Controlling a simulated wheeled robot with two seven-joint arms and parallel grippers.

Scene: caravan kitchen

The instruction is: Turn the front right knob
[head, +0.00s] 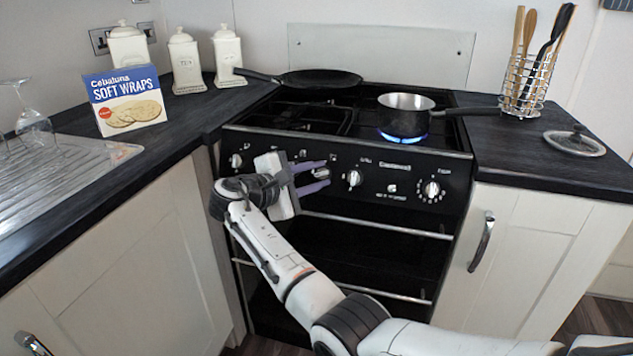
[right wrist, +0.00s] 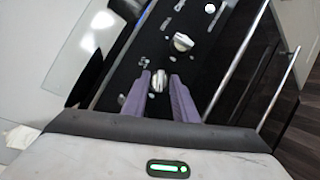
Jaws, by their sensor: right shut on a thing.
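The black stove's front panel (head: 390,166) carries a row of silver knobs. My right gripper (head: 324,174) reaches the panel from the left, its two purple fingers shut on a knob (head: 320,173) left of the panel's middle. In the right wrist view this knob (right wrist: 158,81) sits between the fingertips (right wrist: 160,76). A free silver knob (head: 354,178) is just right of the fingers and also shows in the right wrist view (right wrist: 182,42). A larger dial (head: 431,190) is at the far right, and another knob (head: 236,161) at the far left. My left gripper is not in view.
A saucepan (head: 404,115) stands over a blue flame (head: 390,136) on the right of the hob. A frying pan (head: 318,79) lies at the back left. Oven rails (head: 375,224) run below the panel. A soft wraps box (head: 125,101) stands on the left counter.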

